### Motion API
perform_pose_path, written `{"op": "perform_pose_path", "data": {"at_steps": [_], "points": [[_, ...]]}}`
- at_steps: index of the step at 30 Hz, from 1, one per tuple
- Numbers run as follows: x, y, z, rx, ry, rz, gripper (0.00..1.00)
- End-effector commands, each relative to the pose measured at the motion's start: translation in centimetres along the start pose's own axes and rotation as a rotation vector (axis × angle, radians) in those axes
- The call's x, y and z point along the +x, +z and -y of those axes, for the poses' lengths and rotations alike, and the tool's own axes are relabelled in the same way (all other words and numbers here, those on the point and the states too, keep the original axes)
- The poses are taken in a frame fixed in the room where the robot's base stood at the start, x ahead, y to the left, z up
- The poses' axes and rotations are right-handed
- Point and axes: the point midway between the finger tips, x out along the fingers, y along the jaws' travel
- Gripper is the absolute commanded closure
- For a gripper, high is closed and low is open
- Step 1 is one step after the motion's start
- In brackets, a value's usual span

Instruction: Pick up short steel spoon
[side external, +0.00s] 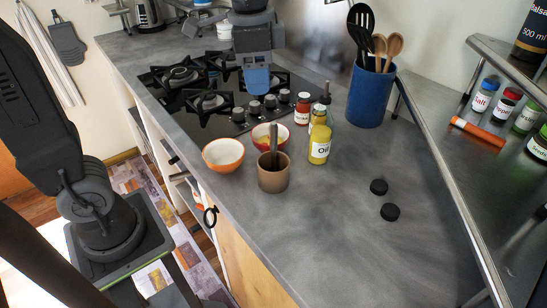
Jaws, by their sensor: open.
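No spoon bowl shows clearly. A dark grey utensil handle (272,144) stands nearly upright in a brown cup (274,181) near the counter's front edge. Its lower end is hidden in the cup, so I cannot tell whether it is the short steel spoon. My gripper (257,80), grey with a blue lower part, hangs over the hob at the top centre. It is open, with nothing seen in it, and is apart from the cup, behind it in the picture.
Two orange-rimmed bowls (223,154) (278,131), an oil bottle (320,145) and a red-labelled jar (302,108) crowd the cup. A blue utensil crock (371,95) stands behind.

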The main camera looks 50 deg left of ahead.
Motion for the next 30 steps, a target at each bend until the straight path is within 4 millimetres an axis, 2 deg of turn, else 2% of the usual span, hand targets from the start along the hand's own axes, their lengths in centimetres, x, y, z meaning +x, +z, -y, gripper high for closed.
{"op": "perform_pose_path", "data": {"at_steps": [3, 7, 11, 18, 21, 30], "points": [[0.2, -1.9, 0.8, 0.090, 0.035, 0.048, 0.52], [0.4, -2.6, 1.1, 0.136, 0.051, 0.068, 0.52], [2.0, -2.5, 1.0, 0.141, 0.055, 0.073, 0.52], [6.5, -2.1, 0.8, 0.139, 0.054, 0.071, 0.52], [7.9, -2.0, 0.7, 0.139, 0.054, 0.071, 0.52], [10.4, -1.9, 0.5, 0.139, 0.053, 0.070, 0.52]]}}
